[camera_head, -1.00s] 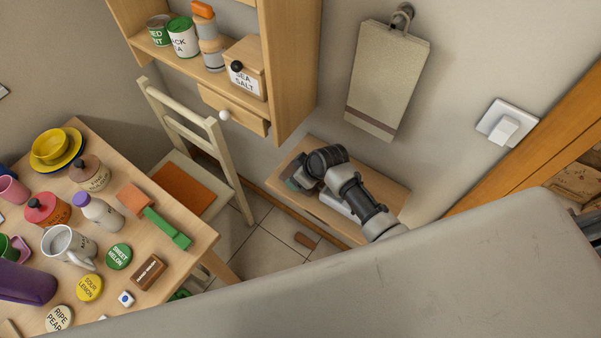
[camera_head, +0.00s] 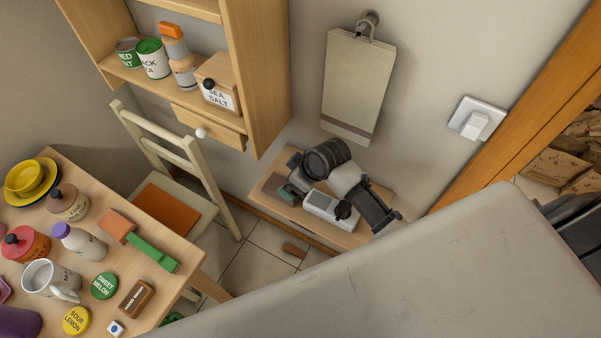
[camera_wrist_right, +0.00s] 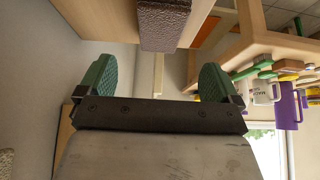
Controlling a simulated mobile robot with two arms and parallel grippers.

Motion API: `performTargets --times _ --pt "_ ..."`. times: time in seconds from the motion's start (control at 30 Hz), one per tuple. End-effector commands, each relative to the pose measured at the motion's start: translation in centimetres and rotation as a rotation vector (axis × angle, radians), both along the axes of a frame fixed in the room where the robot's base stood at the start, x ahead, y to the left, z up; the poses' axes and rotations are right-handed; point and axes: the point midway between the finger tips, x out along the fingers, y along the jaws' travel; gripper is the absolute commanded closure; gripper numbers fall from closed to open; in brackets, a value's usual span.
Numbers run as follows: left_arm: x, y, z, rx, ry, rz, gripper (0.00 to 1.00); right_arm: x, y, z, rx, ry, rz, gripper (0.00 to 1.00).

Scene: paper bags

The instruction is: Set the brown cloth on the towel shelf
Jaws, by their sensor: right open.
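A low wooden shelf (camera_head: 352,240) is on the wall below a hanging pale towel. My right gripper (camera_head: 288,189) is over its left end, partly hidden by my own wrist. In the right wrist view, which looks upside down, my right gripper (camera_wrist_right: 156,82) has its green fingers wide apart with nothing between them. A dark brown, textured folded cloth (camera_wrist_right: 165,24) lies on a wooden board (camera_wrist_right: 102,18) ahead of the fingers, apart from them. My left gripper is not in view.
The pale towel (camera_head: 358,85) hangs from a wall hook above the shelf. A chair with an orange seat pad (camera_head: 174,207) and a cluttered table (camera_head: 190,262) stand to the left. A wall cabinet (camera_head: 262,75) is above. A small brown piece (camera_head: 295,250) lies on the floor.

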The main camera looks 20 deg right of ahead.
Motion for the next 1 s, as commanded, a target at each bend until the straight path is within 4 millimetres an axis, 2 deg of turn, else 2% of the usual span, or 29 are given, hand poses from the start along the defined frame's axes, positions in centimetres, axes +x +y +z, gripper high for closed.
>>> performTargets --times 0.13,0.3,1.0 --pt "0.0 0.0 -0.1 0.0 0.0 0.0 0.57 -0.9 -0.7 1.9 -0.001 -0.001 0.0 0.06" --pt "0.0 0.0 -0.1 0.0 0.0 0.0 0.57 -1.4 -1.0 2.9 0.0 0.001 0.001 0.06" --pt "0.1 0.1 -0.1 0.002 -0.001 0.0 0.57 -1.4 -1.0 2.9 0.0 0.001 0.0 0.06"
